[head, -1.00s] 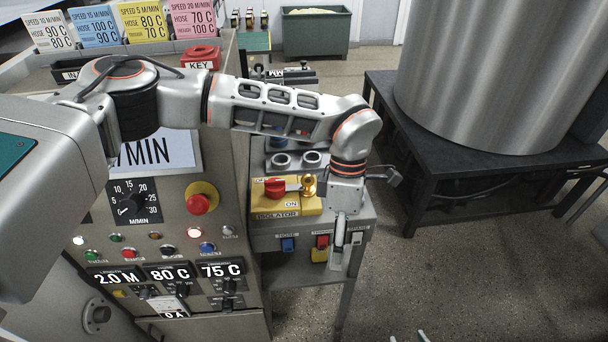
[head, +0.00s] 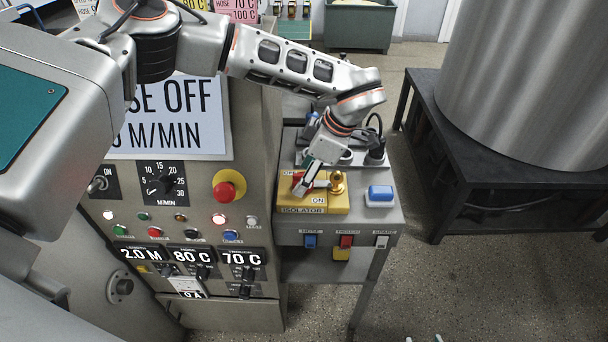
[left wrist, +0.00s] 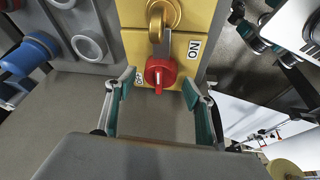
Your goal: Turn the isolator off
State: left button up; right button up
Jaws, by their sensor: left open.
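The isolator is a yellow box (head: 313,205) with ON and OFF labels, on a grey cabinet beside the control panel. Its red knob (left wrist: 160,72) and a brass fitting (left wrist: 163,14) show in the left wrist view; the brass fitting also shows in the head view (head: 338,183). My left gripper (left wrist: 159,82) is open, with its teal-padded fingers on either side of the red knob. In the head view my left gripper (head: 307,183) partly hides the knob. I cannot tell whether the fingers touch it. Two small tips of my right gripper (head: 424,339) show at the bottom edge.
A blue switch (head: 380,194) sits right of the isolator, with black plugs and sockets behind. The control panel has a red stop button (head: 226,190). A large metal drum (head: 530,80) stands on a dark table (head: 465,180).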

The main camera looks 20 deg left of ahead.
pick_arm(q)
jog(key=shift+a+f, duration=0.2)
jog(key=shift+f, duration=0.3)
jog(key=shift+c, duration=0.4)
grip_shut()
